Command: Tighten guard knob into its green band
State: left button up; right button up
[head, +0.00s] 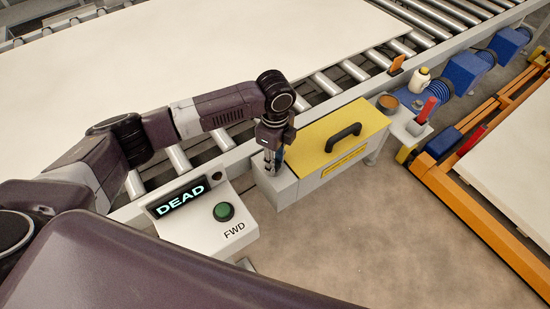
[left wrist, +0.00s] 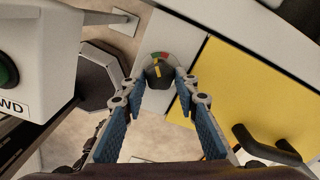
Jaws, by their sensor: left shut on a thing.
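The guard knob (left wrist: 158,72) is a dark round knob with a yellow mark, on the grey box beside the yellow guard (head: 318,128). A small coloured band (left wrist: 161,56) with red and green parts shows at its far edge. I cannot tell exactly where the knob's mark stands against the green. My left gripper (head: 270,160) comes down over the grey box. In the left wrist view its fingertips (left wrist: 159,80) are at either side of the knob, shut on it. In the head view the gripper hides the knob. My right gripper is not in view.
A control box (head: 200,222) with a "DEAD" display (head: 181,200) and a green FWD button (head: 223,211) stands just left of the gripper. The guard's black handle (head: 343,137) sticks up on the right. A roller conveyor (head: 325,83) with a large white board (head: 190,50) lies behind.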

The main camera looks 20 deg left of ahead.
pick_arm(q)
jog(key=o, duration=1.1)
jog(key=shift+o, duration=0.2)
notch_tip(320, 180, up, 12)
